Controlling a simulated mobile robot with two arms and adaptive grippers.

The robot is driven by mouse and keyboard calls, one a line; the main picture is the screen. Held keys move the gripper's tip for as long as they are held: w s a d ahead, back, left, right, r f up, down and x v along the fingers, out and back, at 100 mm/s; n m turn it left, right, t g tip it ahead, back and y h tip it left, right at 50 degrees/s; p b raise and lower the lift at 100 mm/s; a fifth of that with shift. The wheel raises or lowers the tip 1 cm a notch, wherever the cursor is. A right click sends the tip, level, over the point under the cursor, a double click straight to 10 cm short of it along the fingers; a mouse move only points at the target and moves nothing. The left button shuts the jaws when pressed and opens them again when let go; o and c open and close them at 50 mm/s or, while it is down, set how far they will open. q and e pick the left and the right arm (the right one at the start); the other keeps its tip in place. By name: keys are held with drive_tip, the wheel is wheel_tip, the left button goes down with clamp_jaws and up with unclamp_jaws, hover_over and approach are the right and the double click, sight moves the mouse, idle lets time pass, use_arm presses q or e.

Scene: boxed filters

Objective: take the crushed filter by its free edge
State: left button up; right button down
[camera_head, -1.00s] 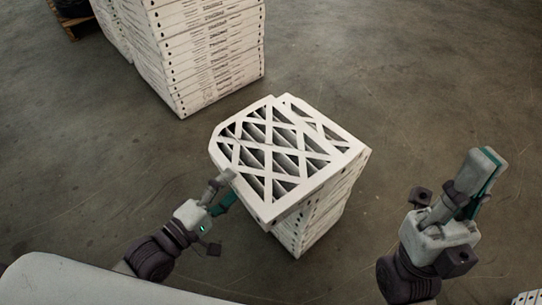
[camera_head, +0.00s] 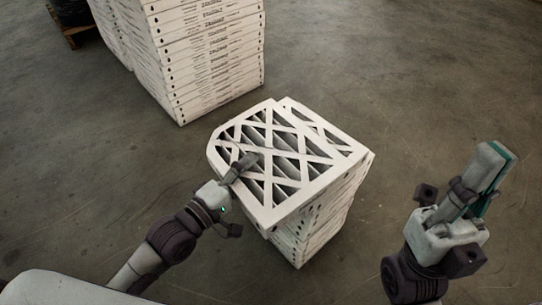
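The crushed filter (camera_head: 300,195) lies on top of a short stack of boxed filters (camera_head: 325,222). It has a white lattice face over dark pleats and a cut-looking left corner. It sits askew, with its left and front edge sticking out past the stack. My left gripper (camera_head: 243,166) is at that overhanging edge, with one grey finger over the top face. Its other finger is hidden, so its closure and contact do not show.
A taller stack of white boxed filters (camera_head: 208,60) stands at the back left, apart from the short stack. A wooden pallet with a dark load (camera_head: 72,15) is at the top left. The concrete floor (camera_head: 420,80) is clear on the right.

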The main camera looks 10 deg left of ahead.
use_arm(q)
drive_tip(key=c, duration=0.8)
drive_tip(key=shift+r, duration=0.15)
